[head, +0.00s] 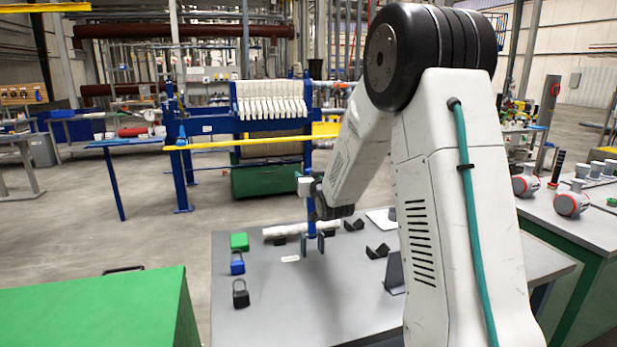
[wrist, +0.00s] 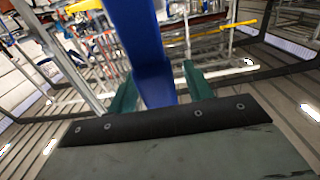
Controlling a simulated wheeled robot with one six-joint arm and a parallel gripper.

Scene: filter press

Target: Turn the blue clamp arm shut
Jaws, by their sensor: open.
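The blue clamp arm (wrist: 145,50) shows in the wrist view as a long, slightly tilted blue bar. It runs from the top edge down between the two green fingers of my gripper (wrist: 157,72). The fingers stand apart, open, one on each side of the bar, with a visible gap at each side. The lower end of the bar is hidden behind the dark palm edge. I cannot tell whether the palm touches it. In the head view my arm reaches over the table, and its dark wrist partly covers the small area around my gripper.
The filter press (head: 270,105) with its white plates stands behind, with a yellow rail (head: 255,142) in front.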

